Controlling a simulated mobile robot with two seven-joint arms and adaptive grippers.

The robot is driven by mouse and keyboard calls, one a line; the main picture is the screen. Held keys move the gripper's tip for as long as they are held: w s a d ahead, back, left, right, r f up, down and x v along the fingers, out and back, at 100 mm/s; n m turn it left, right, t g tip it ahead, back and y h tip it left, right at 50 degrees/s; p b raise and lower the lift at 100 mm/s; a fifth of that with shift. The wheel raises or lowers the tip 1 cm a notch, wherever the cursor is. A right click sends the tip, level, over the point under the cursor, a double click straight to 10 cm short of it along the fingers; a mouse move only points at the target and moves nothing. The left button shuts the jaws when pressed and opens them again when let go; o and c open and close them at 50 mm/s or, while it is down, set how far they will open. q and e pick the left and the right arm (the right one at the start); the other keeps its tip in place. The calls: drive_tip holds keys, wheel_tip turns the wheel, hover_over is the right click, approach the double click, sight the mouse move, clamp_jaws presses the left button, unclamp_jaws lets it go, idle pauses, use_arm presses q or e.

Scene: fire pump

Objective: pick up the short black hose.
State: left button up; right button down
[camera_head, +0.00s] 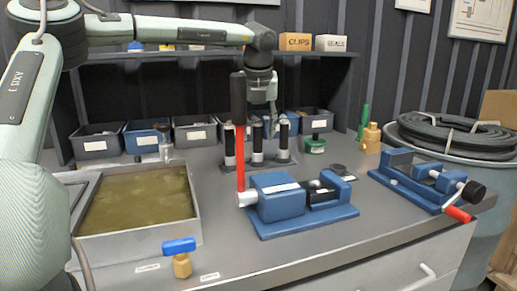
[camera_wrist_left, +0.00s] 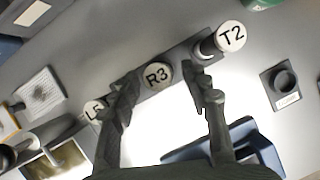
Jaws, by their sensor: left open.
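Several short black cylinders stand upright in a rack (camera_head: 268,165) behind the blue pump; I cannot tell for sure which one is the short black hose. The left one (camera_head: 230,148), middle one (camera_head: 257,145) and right one (camera_head: 283,140) show. In the left wrist view their round white tops read T2 (camera_wrist_left: 232,36), R3 (camera_wrist_left: 158,75) and one partly hidden label, perhaps L5 (camera_wrist_left: 93,110). My left gripper (camera_head: 272,105) points down over the rack, open and empty. In its wrist view the fingers (camera_wrist_left: 164,82) frame the R3 top. My right gripper is not in view.
The blue pump (camera_head: 277,200) with its upright red lever (camera_head: 240,160) stands in front of the rack. A tank of murky liquid (camera_head: 135,200) is at left, blue-grey bins (camera_head: 195,133) behind. A blue vise (camera_head: 425,180) and coiled black hose (camera_head: 455,135) are at right.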

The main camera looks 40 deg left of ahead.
use_arm(q)
drive_tip(key=shift+x, duration=1.3)
drive_tip(key=shift+w+r, duration=0.1)
clamp_jaws()
